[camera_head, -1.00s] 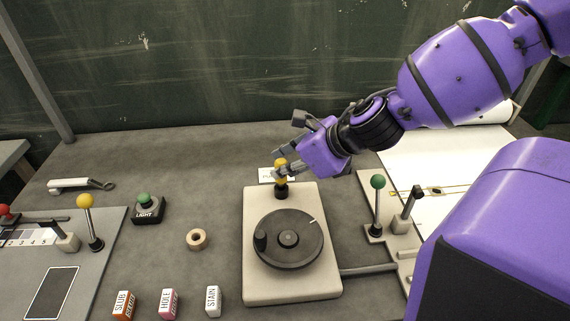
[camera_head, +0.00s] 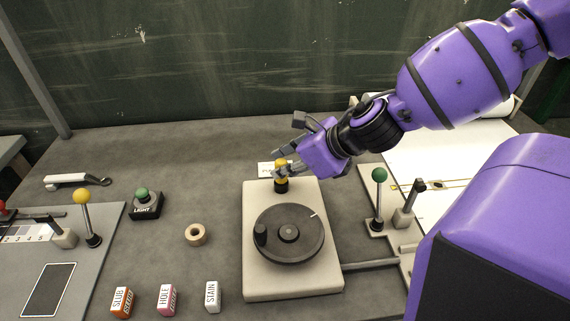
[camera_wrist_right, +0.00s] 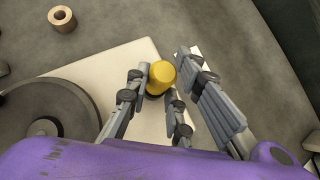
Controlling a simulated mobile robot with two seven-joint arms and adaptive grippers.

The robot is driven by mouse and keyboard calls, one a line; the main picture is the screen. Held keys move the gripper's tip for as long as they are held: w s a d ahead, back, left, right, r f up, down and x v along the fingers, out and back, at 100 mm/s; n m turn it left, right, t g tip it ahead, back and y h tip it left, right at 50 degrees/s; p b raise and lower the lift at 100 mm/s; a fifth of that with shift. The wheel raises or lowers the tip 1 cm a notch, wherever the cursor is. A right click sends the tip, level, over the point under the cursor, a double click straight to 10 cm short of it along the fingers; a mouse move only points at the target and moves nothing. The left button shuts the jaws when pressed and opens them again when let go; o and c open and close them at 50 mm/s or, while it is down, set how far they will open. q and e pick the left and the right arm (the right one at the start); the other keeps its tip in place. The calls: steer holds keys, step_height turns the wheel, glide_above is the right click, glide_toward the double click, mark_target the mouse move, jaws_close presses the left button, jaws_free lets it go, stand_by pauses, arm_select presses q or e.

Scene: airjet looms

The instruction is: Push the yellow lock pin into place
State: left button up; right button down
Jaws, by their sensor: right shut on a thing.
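The yellow lock pin (camera_head: 281,162) stands upright in a black collar (camera_head: 281,187) at the back of the pale plate (camera_head: 262,285). My right gripper (camera_head: 283,170) reaches in from the right and is shut on the pin's yellow knob. In the right wrist view the round yellow knob (camera_wrist_right: 160,75) sits between the grey fingers (camera_wrist_right: 162,80). The fingers partly cover the pin, and how deep it sits cannot be told. My left gripper is not in view.
A black handwheel (camera_head: 289,236) is on the plate in front of the pin. A green-knobbed lever (camera_head: 379,176) stands to the right. A small label (camera_head: 267,169) stands behind.

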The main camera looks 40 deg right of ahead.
steer(key=shift+f, duration=0.3)
steer(key=c, duration=2)
jaws_free()
steer(key=shift+f, duration=0.1)
steer(key=o, duration=0.5)
steer(key=shift+r, duration=0.2)
steer(key=shift+s+d+r, duration=0.15)
steer(key=shift+s+r, duration=0.3)
steer(key=shift+r, duration=0.05)
steer(key=v, duration=1)
steer(key=shift+s+d+r, duration=0.1)
steer(key=shift+s, duration=0.1)
